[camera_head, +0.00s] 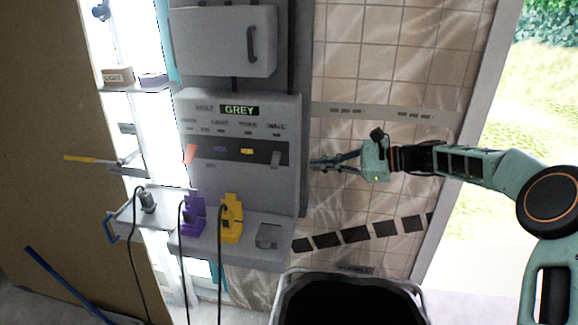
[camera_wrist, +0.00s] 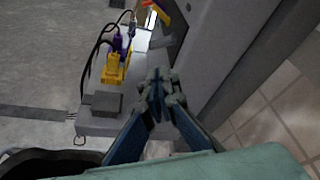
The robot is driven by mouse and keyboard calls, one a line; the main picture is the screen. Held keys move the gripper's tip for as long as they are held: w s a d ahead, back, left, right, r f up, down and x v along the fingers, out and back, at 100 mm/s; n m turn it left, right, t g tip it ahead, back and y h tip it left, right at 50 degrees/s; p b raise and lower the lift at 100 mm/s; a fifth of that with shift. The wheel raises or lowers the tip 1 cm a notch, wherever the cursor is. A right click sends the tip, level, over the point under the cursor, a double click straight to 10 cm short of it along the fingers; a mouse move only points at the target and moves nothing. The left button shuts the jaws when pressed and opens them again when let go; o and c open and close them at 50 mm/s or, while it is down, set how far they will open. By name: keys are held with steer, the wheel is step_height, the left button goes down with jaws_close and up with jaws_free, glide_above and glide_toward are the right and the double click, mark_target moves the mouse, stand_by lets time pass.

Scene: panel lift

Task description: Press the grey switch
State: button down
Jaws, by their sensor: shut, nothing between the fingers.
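The grey switch (camera_head: 276,158) is a small upright grey piece at the right end of a dark strip on the grey panel (camera_head: 195,118). A display (camera_head: 239,110) above it reads GREY. My gripper (camera_head: 316,164) is shut and empty, just right of the panel's right edge, at about the switch's height. It points left and looks apart from the switch. In the wrist view, my gripper's fingertips (camera_wrist: 161,82) meet in the middle, and the panel's side lies to the right. A grey piece near the top may be the switch, but I cannot tell.
Red (camera_head: 190,153), purple (camera_head: 220,150) and yellow (camera_head: 247,152) switches share the strip. Below, a ledge (camera_head: 215,255) holds a purple plug (camera_head: 194,215), a yellow plug (camera_head: 231,218) and a grey block (camera_head: 267,236). A dark bin (camera_head: 345,300) stands below my gripper. Tiled wall lies behind.

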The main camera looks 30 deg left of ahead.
mark_target(278, 165)
steer(key=p+x, duration=0.1)
steer(key=x, duration=0.9)
steer(key=shift+p, duration=0.3)
steer(key=shift+s+r+m+g+p, duration=0.25)
steer(key=shift+m+p, duration=0.35)
steer(key=shift+p, duration=0.3)
steer(key=shift+s+r, duration=0.1)
steer(key=shift+r, duration=0.05)
steer(key=shift+s+d+r, duration=0.15)
steer(key=shift+s+r, duration=0.1)
steer(key=shift+r, duration=0.15)
steer(key=shift+w+r+p, duration=0.1)
steer(key=shift+r+p, duration=0.6)
steer(key=shift+r, duration=0.05)
